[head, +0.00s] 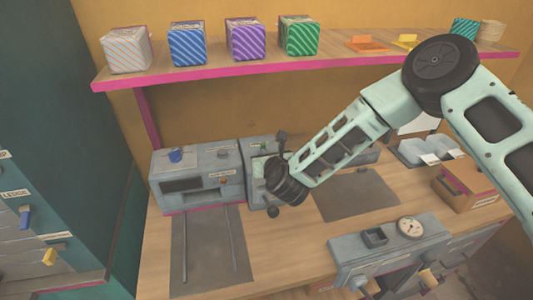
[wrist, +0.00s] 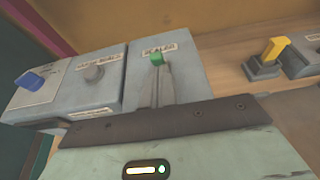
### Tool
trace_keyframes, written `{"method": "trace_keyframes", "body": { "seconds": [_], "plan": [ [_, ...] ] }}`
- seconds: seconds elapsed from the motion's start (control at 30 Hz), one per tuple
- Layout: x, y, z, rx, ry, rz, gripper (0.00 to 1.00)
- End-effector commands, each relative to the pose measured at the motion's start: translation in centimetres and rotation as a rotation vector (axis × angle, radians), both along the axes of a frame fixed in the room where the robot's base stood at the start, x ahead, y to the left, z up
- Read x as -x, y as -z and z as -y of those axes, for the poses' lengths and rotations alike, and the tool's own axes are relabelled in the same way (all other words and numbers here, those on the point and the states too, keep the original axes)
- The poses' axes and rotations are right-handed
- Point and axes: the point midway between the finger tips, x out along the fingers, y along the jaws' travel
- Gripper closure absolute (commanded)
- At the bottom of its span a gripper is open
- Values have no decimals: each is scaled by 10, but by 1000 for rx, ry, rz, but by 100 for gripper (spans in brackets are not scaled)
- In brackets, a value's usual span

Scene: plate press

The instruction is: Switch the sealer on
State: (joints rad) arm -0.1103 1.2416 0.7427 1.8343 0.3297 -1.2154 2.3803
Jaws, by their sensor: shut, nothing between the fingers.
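A grey machine (wrist: 185,75) with a small green button (wrist: 156,58) on its top face stands in front of me in the wrist view. My gripper (wrist: 158,72) is shut and empty. Its fingertips are right at the near side of the green button; I cannot tell whether they touch it. In the head view the same machine (head: 257,158) is partly hidden behind my wrist, with the green button (head: 263,146) just showing.
Left of it is a grey unit with a grey knob (wrist: 94,72) and a blue knob (wrist: 32,82). A yellow lever (wrist: 277,47) stands to the right. A pink-edged shelf (head: 300,68) with patterned boxes runs above. A dark mat (head: 355,195) lies bare on the bench.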

Motion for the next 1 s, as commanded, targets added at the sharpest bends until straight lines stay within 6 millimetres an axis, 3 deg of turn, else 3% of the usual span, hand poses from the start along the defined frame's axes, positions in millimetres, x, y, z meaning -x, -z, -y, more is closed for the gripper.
{"method": "trace_keyframes", "body": {
  "seconds": [1.0],
  "plan": [
    [-9, -14, -2, 53, 4, -198, 100]
  ]
}}
